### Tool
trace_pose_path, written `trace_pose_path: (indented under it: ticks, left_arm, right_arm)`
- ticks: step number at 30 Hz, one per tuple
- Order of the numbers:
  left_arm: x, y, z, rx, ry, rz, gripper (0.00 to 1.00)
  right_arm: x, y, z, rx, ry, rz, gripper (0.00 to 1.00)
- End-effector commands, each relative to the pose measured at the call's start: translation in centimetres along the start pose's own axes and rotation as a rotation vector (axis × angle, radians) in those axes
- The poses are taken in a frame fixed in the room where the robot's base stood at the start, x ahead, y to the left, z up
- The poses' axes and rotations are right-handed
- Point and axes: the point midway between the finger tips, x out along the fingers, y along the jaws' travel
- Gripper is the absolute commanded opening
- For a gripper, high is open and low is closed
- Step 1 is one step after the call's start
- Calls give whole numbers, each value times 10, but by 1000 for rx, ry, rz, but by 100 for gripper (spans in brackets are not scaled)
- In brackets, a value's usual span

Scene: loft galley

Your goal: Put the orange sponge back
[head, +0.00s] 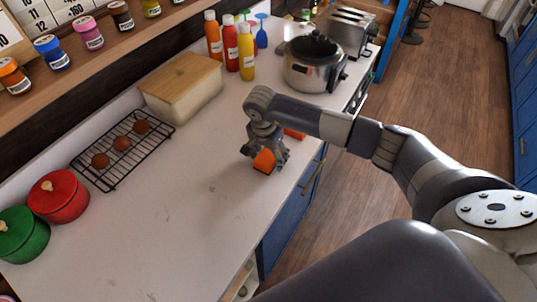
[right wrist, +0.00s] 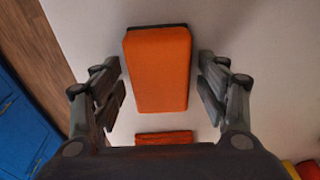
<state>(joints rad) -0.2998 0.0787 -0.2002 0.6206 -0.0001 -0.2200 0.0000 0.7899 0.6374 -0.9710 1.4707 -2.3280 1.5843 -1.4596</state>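The orange sponge (head: 264,160) is a small block with a dark side, near the front edge of the white counter. My right gripper (head: 265,153) is directly over it, fingers pointing down. In the right wrist view the sponge (right wrist: 158,70) lies between the two open fingers of the gripper (right wrist: 160,88), with a gap on each side. A second, red-orange flat piece (head: 294,133) lies just beyond the gripper, partly hidden by my arm; it also shows in the right wrist view (right wrist: 165,137). My left gripper is not in view.
A wood-lidded bin (head: 183,85), a black rack (head: 125,147) with brown round items, and red (head: 59,196) and green (head: 20,233) pots stand at the left. Bottles (head: 231,45), a steel cooker (head: 314,65) and a toaster (head: 348,32) stand behind. The counter's front middle is clear.

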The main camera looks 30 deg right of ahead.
Motion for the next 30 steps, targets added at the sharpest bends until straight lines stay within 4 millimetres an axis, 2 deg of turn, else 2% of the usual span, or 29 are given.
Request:
trace_pose_path:
  ticks: [9,11,14,24,30]
  left_arm:
    - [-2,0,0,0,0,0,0]
    - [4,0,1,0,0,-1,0]
    - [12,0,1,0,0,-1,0]
    - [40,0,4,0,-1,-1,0]
    - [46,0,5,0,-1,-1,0]
  right_arm:
    - [-3,0,0,0,0,-1,68]
    - [-8,-1,-1,0,1,-4,68]
    - [-23,-1,-1,0,4,-5,68]
    - [-94,-1,-1,0,3,-4,68]
    - [-116,0,0,0,0,0,68]
